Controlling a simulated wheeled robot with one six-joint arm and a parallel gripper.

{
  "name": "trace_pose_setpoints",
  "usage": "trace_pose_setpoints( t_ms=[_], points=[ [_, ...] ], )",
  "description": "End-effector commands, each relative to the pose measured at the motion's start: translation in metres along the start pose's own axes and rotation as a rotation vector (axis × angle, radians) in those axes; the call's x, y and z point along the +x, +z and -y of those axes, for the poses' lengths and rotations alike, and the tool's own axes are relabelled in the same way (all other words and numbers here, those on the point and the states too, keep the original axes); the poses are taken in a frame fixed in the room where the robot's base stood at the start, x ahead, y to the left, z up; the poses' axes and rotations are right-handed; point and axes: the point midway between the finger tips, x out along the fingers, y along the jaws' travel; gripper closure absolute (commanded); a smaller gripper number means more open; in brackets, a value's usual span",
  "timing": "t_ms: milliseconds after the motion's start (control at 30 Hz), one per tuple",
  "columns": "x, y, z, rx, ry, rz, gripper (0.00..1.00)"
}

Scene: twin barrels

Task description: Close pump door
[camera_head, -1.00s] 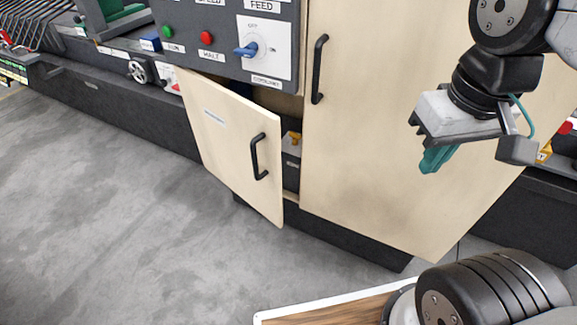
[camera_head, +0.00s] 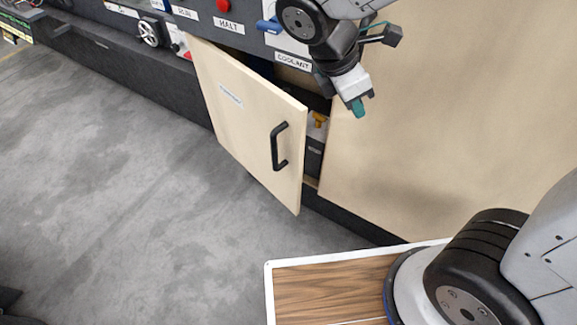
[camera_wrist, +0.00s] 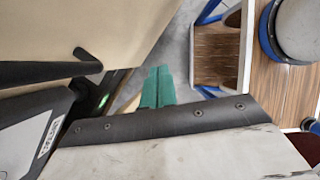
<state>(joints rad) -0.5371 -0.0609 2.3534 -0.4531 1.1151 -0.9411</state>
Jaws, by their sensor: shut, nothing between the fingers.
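The pump door (camera_head: 245,125) is a pale wood panel under the control panel. It stands ajar, swung out at its right edge, with a black bar handle (camera_head: 279,146). Behind it a dark opening shows a yellow part (camera_head: 319,119). My gripper (camera_head: 358,106), with teal fingers, is shut and empty. In the head view it appears right of the door's free edge, in front of the larger fixed panel; its distance from the door is unclear. In the wrist view the teal fingers (camera_wrist: 157,88) point away, beside a pale panel (camera_wrist: 85,30) with a black bar at left.
The larger pale cabinet panel (camera_head: 440,130) is right of the opening. The control panel with a red button (camera_head: 223,5) and blue knob (camera_head: 268,25) is above. My wood-topped base (camera_head: 330,290) is at lower right. Grey floor (camera_head: 120,190) at left is clear.

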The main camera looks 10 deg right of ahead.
Motion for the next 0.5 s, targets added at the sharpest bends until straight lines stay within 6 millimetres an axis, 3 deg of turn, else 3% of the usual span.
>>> trace_pose_setpoints(
  t_ms=[33, 233, 400, 500],
  points=[
    [0.007, -0.024, -0.011, -0.17, 0.006, 0.047, 1.0],
    [0.035, -0.118, -0.043, -0.865, 0.034, 0.238, 1.0],
    [0.064, -0.2, -0.049, -1.401, 0.023, 0.406, 1.0],
    [0.08, -0.237, -0.046, -1.637, 0.005, 0.487, 1.0]
  ],
)
